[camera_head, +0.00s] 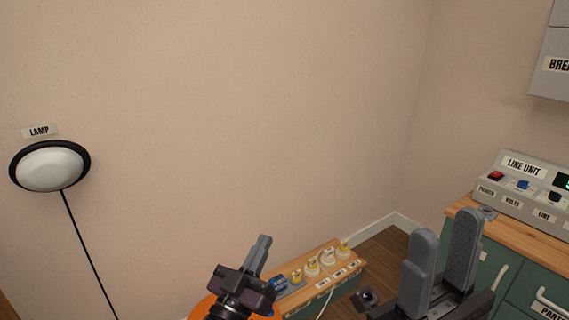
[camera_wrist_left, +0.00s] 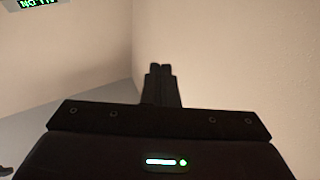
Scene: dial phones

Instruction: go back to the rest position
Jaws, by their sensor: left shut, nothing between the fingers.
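My left gripper (camera_head: 262,243) is at the bottom centre of the head view, in front of a low wooden shelf. Its fingers are together with nothing between them. In the left wrist view the left gripper (camera_wrist_left: 160,70) shows as a dark shut pair of fingers against a plain wall. My right gripper (camera_head: 444,235) is at the lower right of the head view. Its two grey fingers stand upright and apart, with nothing seen between them.
A low wooden shelf (camera_head: 348,267) holds several yellow-and-white plugs. The line unit (camera_head: 524,178) stands on a wood-topped green cabinet (camera_head: 541,278) at right. A round lamp (camera_head: 50,168) hangs on the left wall. The wall area between is bare.

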